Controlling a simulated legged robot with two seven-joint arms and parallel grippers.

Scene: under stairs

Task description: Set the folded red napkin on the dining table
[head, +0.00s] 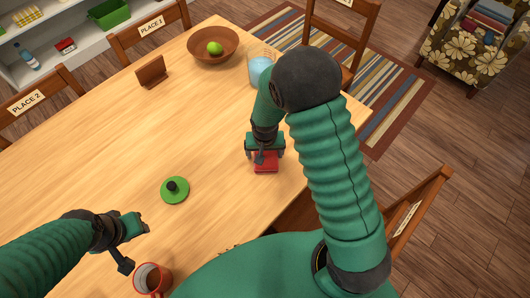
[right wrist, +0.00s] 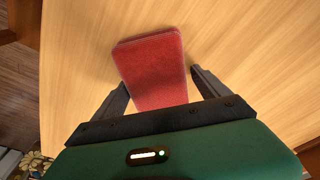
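The folded red napkin (head: 266,167) lies flat on the wooden dining table (head: 110,150), near its right edge in the head view. My right gripper (head: 265,155) is low over it and hides part of it. In the right wrist view the napkin (right wrist: 155,70) lies between the two dark fingers of my right gripper (right wrist: 160,80). The fingers are spread on either side, with a narrow gap at the right finger; contact on the left is unclear. My left gripper (head: 140,225) is empty over the near left of the table; its finger opening is unclear.
A wooden bowl (head: 213,45) with a green apple, a blue glass (head: 260,70) and a wooden holder (head: 151,73) stand farther back. Chairs surround the table; its middle is clear.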

